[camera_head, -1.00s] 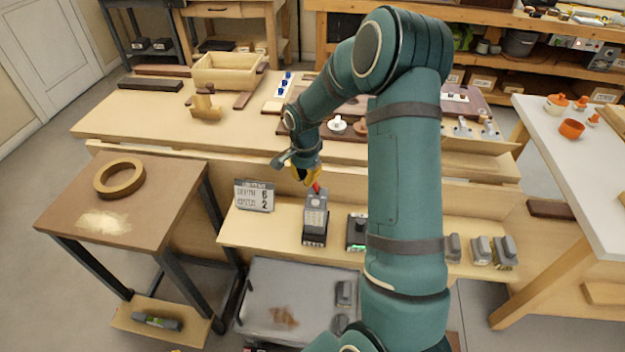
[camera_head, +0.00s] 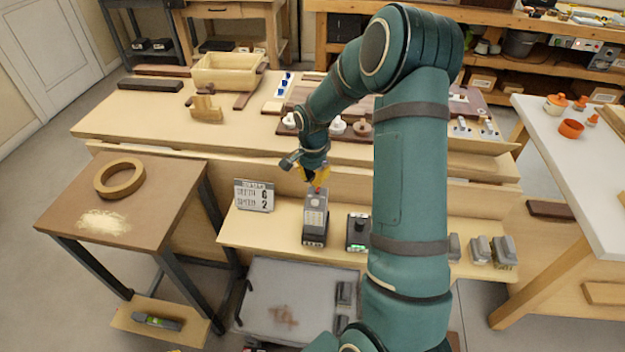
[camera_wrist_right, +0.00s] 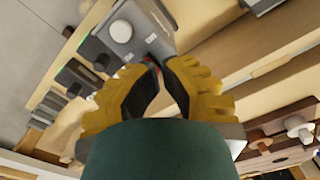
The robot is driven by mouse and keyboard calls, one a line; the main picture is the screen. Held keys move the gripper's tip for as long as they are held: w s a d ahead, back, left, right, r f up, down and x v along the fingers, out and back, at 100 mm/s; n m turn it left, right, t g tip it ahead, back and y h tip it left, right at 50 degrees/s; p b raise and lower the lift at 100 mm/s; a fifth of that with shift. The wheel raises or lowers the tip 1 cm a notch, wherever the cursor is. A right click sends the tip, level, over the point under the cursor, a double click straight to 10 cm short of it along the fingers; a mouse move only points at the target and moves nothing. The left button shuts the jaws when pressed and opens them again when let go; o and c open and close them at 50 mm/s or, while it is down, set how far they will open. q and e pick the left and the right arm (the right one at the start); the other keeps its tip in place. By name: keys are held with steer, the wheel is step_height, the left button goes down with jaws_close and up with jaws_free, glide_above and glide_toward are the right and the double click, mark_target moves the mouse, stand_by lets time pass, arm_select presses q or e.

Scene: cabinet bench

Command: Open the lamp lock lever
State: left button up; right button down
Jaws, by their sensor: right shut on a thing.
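A grey box-shaped device (camera_head: 315,222), apparently the lamp, stands upright on the low wooden shelf in the head view. A small red lever (camera_head: 318,188) sticks up at its top. My right gripper (camera_head: 315,177), with yellow fingers, points down at the lever and is shut on it. In the right wrist view the fingers (camera_wrist_right: 158,68) converge on a little red, right beside the grey device (camera_wrist_right: 128,30) with its round white knob. The fingers hide most of the lever, so its exact angle is unclear. My left gripper is not in view.
A second dark device (camera_head: 357,232) with a green light stands to the right on the shelf (camera_head: 275,238). A sign (camera_head: 254,195) reading 6 and 2 stands left. Several grey devices sit farther right. The workbench (camera_head: 150,115) rises behind; a brown side table (camera_head: 150,215) is left.

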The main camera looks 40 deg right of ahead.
mark_target(311, 190)
steer(key=shift+s+d+f, duration=0.15)
steer(key=shift+s+d, duration=0.05)
steer(key=shift+s, duration=0.15)
steer(key=shift+w, duration=0.1)
steer(key=shift+w+a+r+p, duration=0.25)
steer(key=shift+r+p, duration=0.15)
steer(key=shift+r, duration=0.15)
steer(key=shift+w+a+r+p, duration=0.1)
steer(key=shift+w+r+p, duration=0.15)
steer(key=shift+r+p, duration=0.25)
steer(key=shift+r, duration=0.15)
step_height(311, 190, up, 7)
steer(key=p, duration=0.4)
steer(key=shift+p, duration=0.35)
